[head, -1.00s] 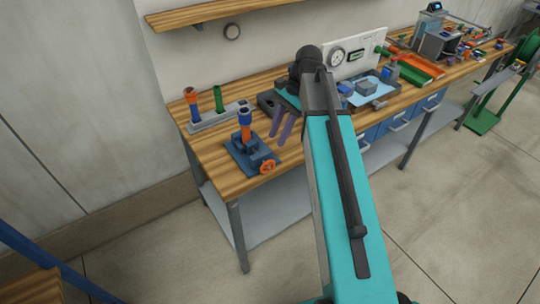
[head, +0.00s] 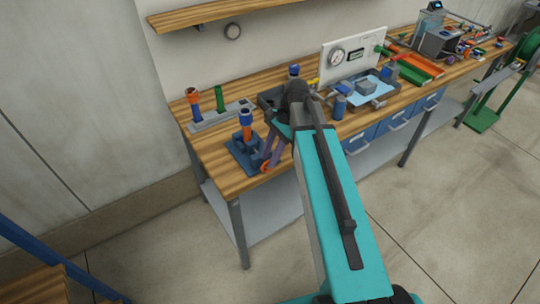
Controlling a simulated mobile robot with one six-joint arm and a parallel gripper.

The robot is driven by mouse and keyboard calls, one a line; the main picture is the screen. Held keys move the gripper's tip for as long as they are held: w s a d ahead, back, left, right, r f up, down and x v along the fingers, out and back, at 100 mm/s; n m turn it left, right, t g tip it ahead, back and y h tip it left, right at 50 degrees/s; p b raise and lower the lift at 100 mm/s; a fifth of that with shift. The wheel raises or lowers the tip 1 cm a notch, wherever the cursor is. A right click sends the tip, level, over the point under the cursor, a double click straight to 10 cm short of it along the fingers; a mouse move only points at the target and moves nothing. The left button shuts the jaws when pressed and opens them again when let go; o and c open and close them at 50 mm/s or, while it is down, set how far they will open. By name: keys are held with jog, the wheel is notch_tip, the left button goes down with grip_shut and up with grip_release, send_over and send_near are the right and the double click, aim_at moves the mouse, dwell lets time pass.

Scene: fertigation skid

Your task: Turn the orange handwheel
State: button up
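The orange handwheel (head: 265,166) is on the front of a dark blue vise-like fixture (head: 240,158) near the bench's front edge. It is partly hidden by my gripper. An orange and blue cylinder (head: 246,125) stands upright in the fixture. My gripper (head: 269,160) has two purple fingers pointing down and to the left, with their tips at the handwheel. The fingers look apart, one on each side of a gap. I cannot tell whether they touch the wheel.
A grey rack (head: 222,118) with an orange and blue cylinder (head: 193,102) and a green one (head: 219,97) stands behind the fixture. A tray (head: 384,98) and gauge panel (head: 352,58) are to the right. A wooden shelf (head: 225,14) hangs above.

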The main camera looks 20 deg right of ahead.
jog(key=shift+a+f, duration=0.15)
jog(key=shift+f, duration=0.15)
grip_shut()
